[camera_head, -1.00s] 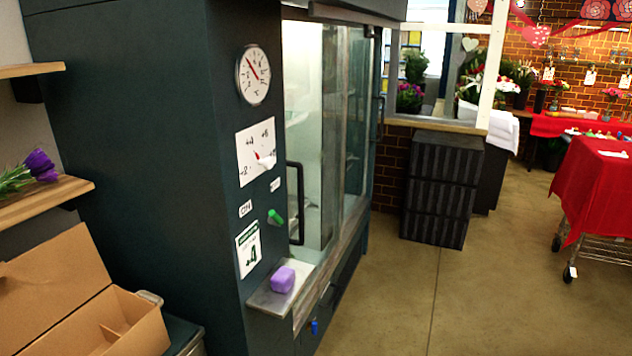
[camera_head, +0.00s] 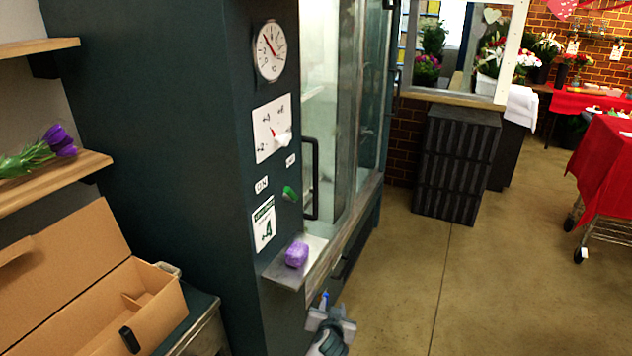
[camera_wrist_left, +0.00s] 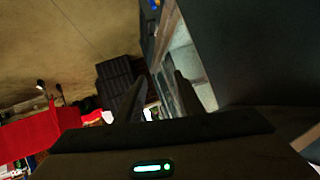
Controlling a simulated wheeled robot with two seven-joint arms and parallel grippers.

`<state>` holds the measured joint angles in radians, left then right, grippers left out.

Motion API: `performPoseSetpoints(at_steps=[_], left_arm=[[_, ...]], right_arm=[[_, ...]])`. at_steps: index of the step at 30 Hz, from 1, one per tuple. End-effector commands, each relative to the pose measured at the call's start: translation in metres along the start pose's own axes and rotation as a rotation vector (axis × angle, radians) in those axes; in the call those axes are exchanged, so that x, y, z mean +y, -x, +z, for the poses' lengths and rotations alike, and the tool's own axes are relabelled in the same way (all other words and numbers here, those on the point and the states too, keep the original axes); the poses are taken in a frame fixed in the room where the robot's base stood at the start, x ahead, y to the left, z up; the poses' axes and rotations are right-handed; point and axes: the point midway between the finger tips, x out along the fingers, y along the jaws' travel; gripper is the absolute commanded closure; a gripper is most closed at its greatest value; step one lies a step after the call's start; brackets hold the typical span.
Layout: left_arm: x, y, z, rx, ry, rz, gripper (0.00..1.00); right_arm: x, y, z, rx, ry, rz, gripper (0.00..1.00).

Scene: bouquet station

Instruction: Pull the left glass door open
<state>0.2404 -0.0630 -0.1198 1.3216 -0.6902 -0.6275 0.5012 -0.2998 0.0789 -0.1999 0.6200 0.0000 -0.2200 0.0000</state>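The left glass door (camera_head: 327,160) of the dark green cooler looks closed. Its upright black handle (camera_head: 315,180) stands at the near end of the cooler's front. My left gripper (camera_head: 332,318) is at the bottom of the head view, below the handle and apart from it, beside the cooler's lower front. In the left wrist view its two dark fingers (camera_wrist_left: 162,92) stand apart with nothing between them, and the cooler front lies beyond. My right gripper is not in view.
A small metal shelf (camera_head: 283,272) with a purple block (camera_head: 297,254) juts from the cooler's corner, near my left gripper. A blue knob (camera_head: 324,299) is close to the gripper. Black crates (camera_head: 455,165) stand farther back. The floor (camera_head: 480,285) to the right is clear.

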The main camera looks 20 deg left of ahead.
Motion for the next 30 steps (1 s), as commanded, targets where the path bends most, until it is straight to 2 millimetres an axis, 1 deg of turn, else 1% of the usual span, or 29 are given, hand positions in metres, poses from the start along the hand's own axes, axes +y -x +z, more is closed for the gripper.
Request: performPoseSetpoints(at_steps=[1, 2, 3, 5, 6, 9, 12, 15, 18, 30], left_arm=[[-0.011, 0.005, -0.056, 0.065, 0.033, -0.035, 0.66], [-0.018, 0.008, -0.082, 0.097, 0.053, -0.057, 0.66], [-0.029, 0.015, -0.118, 0.142, 0.079, -0.087, 0.66], [-0.046, 0.027, -0.169, 0.207, 0.121, -0.132, 0.66], [-0.058, 0.036, -0.200, 0.247, 0.150, -0.161, 0.66], [-0.084, 0.061, -0.263, 0.336, 0.219, -0.222, 0.66], [-0.104, 0.083, -0.305, 0.400, 0.272, -0.267, 0.66], [-0.116, 0.097, -0.327, 0.438, 0.304, -0.293, 0.66], [-0.121, 0.102, -0.335, 0.450, 0.317, -0.304, 0.66], [-0.121, 0.102, -0.335, 0.450, 0.316, -0.304, 0.66]], right_arm=[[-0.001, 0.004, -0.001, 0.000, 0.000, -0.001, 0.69], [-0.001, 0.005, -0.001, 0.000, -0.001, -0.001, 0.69], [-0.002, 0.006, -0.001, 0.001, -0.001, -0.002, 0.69], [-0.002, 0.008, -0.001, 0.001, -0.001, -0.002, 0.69], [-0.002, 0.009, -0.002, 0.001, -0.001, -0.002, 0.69], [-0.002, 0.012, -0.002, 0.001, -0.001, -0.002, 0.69], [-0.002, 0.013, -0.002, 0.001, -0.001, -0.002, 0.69], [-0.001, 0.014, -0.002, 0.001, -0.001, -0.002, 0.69], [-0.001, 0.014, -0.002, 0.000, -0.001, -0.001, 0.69], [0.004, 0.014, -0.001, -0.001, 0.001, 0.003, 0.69]])
